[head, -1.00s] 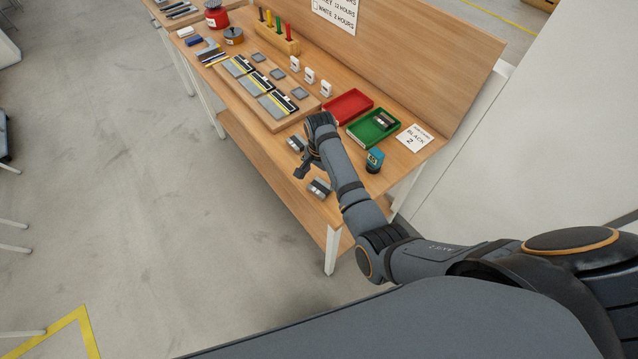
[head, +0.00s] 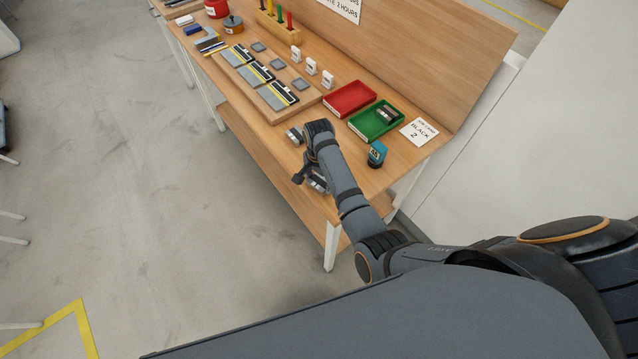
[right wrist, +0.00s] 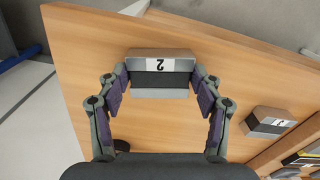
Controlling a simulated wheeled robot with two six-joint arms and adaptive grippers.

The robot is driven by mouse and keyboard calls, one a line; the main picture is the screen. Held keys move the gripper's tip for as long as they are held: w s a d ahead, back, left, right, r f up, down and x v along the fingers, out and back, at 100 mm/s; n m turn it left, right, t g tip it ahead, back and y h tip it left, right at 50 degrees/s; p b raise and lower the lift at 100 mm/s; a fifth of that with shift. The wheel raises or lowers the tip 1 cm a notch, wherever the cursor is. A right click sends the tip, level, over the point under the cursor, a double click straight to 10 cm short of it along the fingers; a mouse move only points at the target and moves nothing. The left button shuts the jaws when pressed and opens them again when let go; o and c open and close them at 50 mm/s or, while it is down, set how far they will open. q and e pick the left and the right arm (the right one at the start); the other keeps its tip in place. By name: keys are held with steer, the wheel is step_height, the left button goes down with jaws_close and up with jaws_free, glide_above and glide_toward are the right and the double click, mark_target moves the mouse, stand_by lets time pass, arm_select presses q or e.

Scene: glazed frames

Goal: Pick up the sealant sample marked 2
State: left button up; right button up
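The sealant sample marked 2 (right wrist: 160,66) lies on the wooden bench top, a grey block with a dark band and a white label. In the head view it (head: 318,184) is near the bench's front edge, partly hidden by my right gripper (head: 306,179). In the right wrist view my right gripper (right wrist: 161,80) is open, with one finger on each side of the sample. Small gaps seem to show between fingers and block; contact is not clear. My left gripper is not in view.
Another labelled sample (right wrist: 268,122) lies close by; it also shows in the head view (head: 294,136). A red tray (head: 349,99), a green tray (head: 371,132) holding a sample, a blue-topped container (head: 376,155) and a card (head: 419,132) reading BLACK 2 stand beyond my arm.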

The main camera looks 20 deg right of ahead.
steer(key=shift+w+d+f, duration=0.1)
steer(key=shift+d+f, duration=0.05)
steer(key=shift+d, duration=0.05)
steer(key=c, duration=0.4)
steer(key=shift+c, duration=0.9)
